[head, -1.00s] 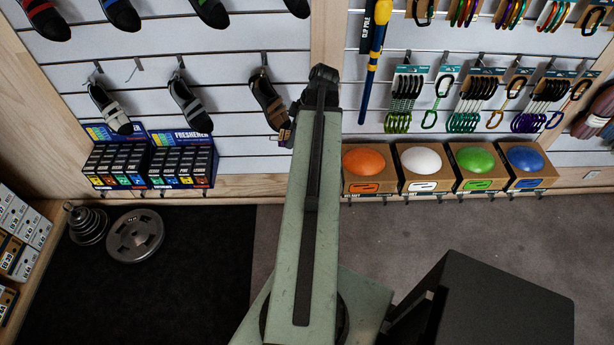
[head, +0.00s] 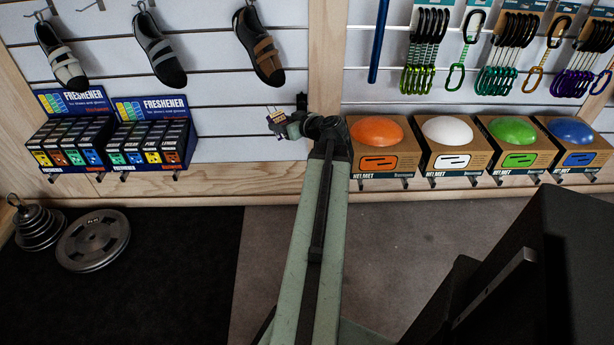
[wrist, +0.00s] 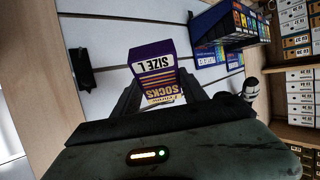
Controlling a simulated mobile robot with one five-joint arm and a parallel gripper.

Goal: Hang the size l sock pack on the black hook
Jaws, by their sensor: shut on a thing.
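The sock pack (wrist: 158,75) is purple with a white "SIZE L" label and stripes. In the wrist view it sits between the two fingers of my gripper (wrist: 160,98), which is shut on it. In the head view the pack (head: 276,119) shows small at the end of my arm, in front of the white slatted wall, with my gripper (head: 285,125) partly hiding it. A black fitting on the wall, which looks like the black hook (wrist: 80,68), is left of the pack in the wrist view and apart from it. In the head view it (head: 301,102) is just right of and above the pack.
Freshener boxes (head: 152,138) stand on the wall to the left, and boxed helmets (head: 450,150) to the right. Shoes (head: 260,48) hang above. Weight plates (head: 92,240) lie on the floor. The wall between the freshener boxes and my gripper is bare.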

